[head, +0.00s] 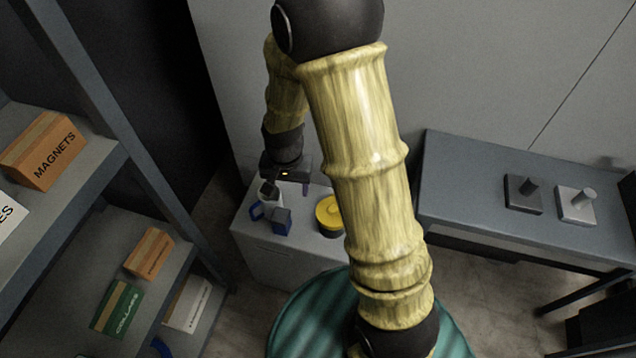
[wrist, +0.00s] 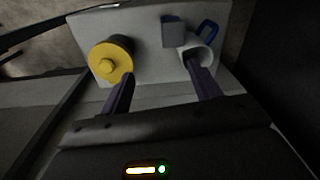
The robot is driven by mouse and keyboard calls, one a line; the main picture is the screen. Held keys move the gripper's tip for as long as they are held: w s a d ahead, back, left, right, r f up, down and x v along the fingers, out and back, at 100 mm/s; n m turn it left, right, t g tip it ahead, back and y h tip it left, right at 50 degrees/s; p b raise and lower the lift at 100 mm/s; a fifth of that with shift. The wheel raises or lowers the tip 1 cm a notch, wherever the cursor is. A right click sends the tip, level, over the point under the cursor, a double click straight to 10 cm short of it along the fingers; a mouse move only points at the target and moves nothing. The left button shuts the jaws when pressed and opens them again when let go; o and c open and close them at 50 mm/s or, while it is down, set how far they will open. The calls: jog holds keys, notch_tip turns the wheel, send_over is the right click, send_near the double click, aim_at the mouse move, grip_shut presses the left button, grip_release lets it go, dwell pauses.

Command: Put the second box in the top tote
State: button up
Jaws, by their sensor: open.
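Boxes stand on the shelf unit at left in the head view. An orange box marked MAGNETS (head: 42,152) and a partly cut-off white box (head: 8,215) are on the upper shelf. I cannot tell which is the second box. I see no tote that I can identify. My gripper (head: 290,187) is open and empty over a white cabinet, away from the shelves. In the wrist view its fingers (wrist: 160,88) are apart, one overlapping a white mug's opening.
The white cabinet (head: 262,252) holds a mug with a blue handle (wrist: 197,50), a grey-blue block (head: 282,221) and a yellow-lidded jar (head: 329,213). A grey table (head: 460,190) at right bears two metal pieces with pegs. A teal round surface (head: 300,320) is in front.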

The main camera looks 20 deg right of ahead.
jog(key=s+d+r+n+t, duration=0.2)
jog(key=s+d+r+n, duration=0.3)
jog(key=s+d+r, duration=0.2)
notch_tip(320, 180, up, 3)
jog(key=shift+s+r, duration=0.15)
jog(key=shift+s, duration=0.95)
jog(key=w+p+v, duration=0.3)
jog(key=p+v, duration=1.3)
jog(key=w+r+p+v, duration=0.1)
jog(key=w+p+v, duration=0.3)
jog(key=p+v, duration=1.2)
jog(key=shift+r+p, duration=0.65)
jog(key=shift+p, duration=0.05)
jog(key=shift+w, duration=0.1)
